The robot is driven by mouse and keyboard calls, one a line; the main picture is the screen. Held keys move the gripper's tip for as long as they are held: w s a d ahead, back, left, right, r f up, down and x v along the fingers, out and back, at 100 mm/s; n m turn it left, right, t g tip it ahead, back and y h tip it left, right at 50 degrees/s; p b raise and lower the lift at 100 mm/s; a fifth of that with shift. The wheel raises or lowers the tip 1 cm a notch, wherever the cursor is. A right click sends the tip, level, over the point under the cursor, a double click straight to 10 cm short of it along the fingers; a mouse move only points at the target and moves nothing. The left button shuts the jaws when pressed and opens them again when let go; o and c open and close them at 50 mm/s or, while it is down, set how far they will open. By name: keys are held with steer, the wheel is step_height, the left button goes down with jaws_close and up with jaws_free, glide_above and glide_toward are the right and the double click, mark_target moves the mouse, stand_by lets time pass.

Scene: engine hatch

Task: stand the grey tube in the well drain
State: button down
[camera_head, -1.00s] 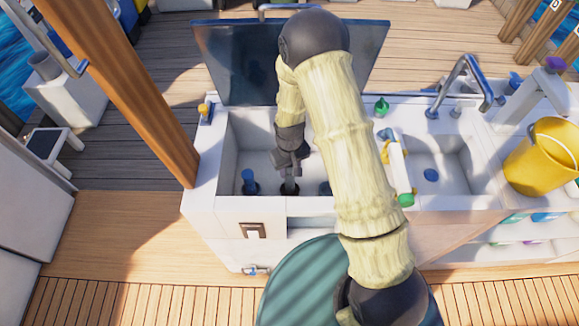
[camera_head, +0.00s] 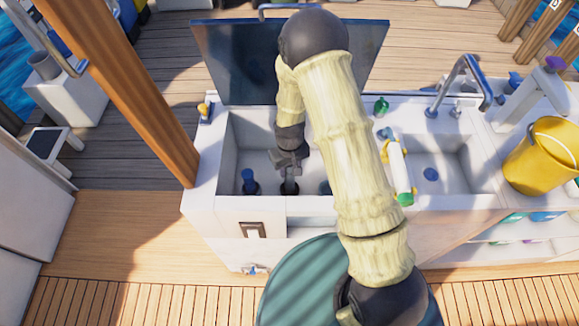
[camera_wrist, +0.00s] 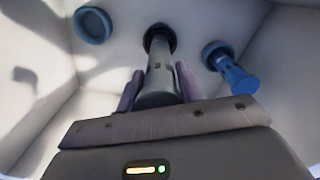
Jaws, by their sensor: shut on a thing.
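The grey tube (camera_wrist: 160,78) is between the two fingers of my gripper (camera_wrist: 158,88) in the wrist view, and the gripper is shut on it. The far end of the tube meets a dark round drain ring (camera_wrist: 160,36) in the floor of the well (camera_head: 262,135). I cannot tell how deep the end sits in the ring. In the head view my gripper (camera_head: 289,178) points down inside the well, and the tube is mostly hidden there. The tube looks roughly upright.
A blue tube (camera_wrist: 236,76) stands in a ring beside the grey one; another blue ring (camera_wrist: 92,25) is on the other side. The open hatch lid (camera_head: 235,60) stands behind the well. A sink (camera_head: 445,165) and a yellow bucket (camera_head: 545,160) are at the right.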

steer(key=shift+f+b, duration=0.3)
steer(key=shift+f, duration=0.25)
steer(key=c, duration=1.2)
jaws_free()
steer(key=shift+r, duration=0.15)
steer(key=shift+r+p, duration=4.2)
steer(key=shift+r, duration=1.2)
